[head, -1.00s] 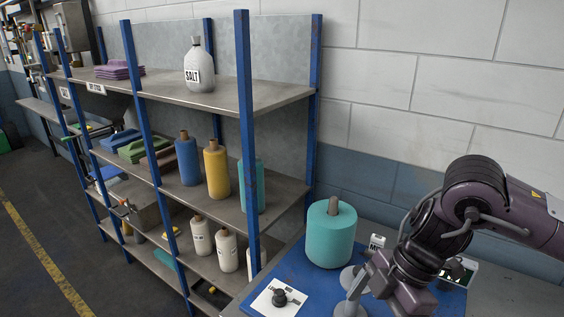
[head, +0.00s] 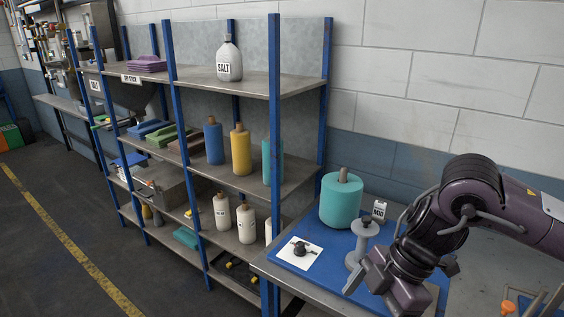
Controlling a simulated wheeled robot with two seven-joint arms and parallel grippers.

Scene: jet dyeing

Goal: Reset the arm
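My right arm comes in from the right in the head view, bent downward. Its gripper (head: 372,276) hangs over the blue mat on the table, close to a grey spool-like stand (head: 360,250). Whether the fingers are apart or closed is not clear, and I see nothing certain held in them. My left gripper is not in view.
A teal yarn cone (head: 340,202), a small labelled card (head: 379,210) and a white plate with a black knob (head: 299,252) are on the blue mat (head: 322,278). A shelf rack (head: 250,86) with a salt jug (head: 229,60) and several cones stands left. The floor (head: 60,250) is open.

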